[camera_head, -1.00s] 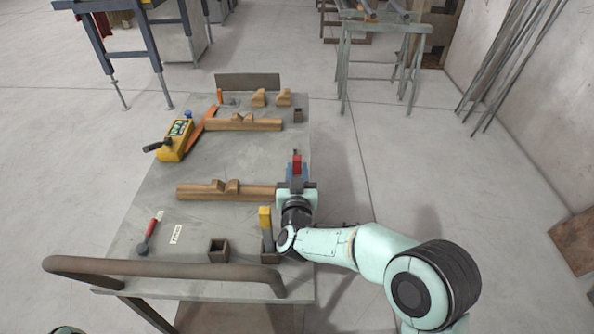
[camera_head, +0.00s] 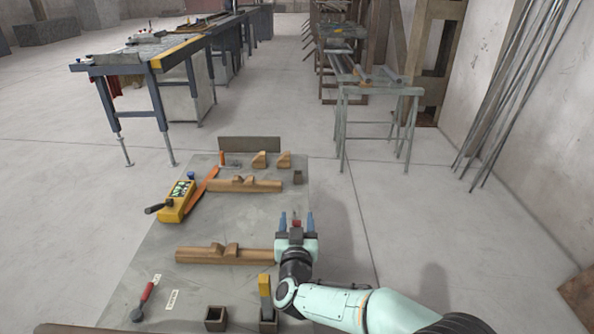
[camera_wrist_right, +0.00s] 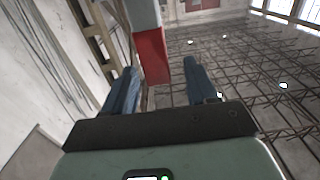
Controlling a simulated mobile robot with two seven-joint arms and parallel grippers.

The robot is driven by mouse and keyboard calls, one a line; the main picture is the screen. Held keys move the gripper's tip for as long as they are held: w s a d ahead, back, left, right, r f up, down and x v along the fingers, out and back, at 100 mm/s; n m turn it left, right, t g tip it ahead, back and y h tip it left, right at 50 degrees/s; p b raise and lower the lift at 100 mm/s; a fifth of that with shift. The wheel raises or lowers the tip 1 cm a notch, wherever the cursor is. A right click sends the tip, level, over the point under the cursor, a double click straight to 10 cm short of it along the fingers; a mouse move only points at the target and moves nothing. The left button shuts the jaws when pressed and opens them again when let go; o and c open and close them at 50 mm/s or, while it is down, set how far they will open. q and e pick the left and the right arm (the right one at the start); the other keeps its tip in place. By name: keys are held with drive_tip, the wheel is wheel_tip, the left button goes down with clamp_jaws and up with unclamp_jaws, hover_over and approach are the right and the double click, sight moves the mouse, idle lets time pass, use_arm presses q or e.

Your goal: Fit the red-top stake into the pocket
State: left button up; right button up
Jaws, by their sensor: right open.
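In the right wrist view the stake (camera_wrist_right: 150,52) has a red end between the fingers and a grey shaft running out at the top. What supports it is hidden. An empty square brown pocket (camera_head: 216,318) is at the table's front. A yellow-top stake (camera_head: 265,287) stands in another brown pocket (camera_head: 268,325). My left gripper is not in view.
The grey table (camera_head: 215,225) holds wooden blocks (camera_head: 225,255), a yellow control box (camera_head: 177,200), a red-handled tool (camera_head: 146,295) and a small dark pocket (camera_head: 298,178) at the back right.

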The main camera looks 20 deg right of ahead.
wheel_tip(320, 180, up, 7)
drive_tip(key=shift+r+p, duration=0.1)
drive_tip(key=shift+p, duration=0.95)
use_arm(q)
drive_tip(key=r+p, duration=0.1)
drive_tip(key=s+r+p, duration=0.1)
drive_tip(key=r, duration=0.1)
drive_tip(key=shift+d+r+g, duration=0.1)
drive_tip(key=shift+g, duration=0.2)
use_arm(e)
wheel_tip(320, 180, up, 8)
drive_tip(key=shift+f, duration=0.25)
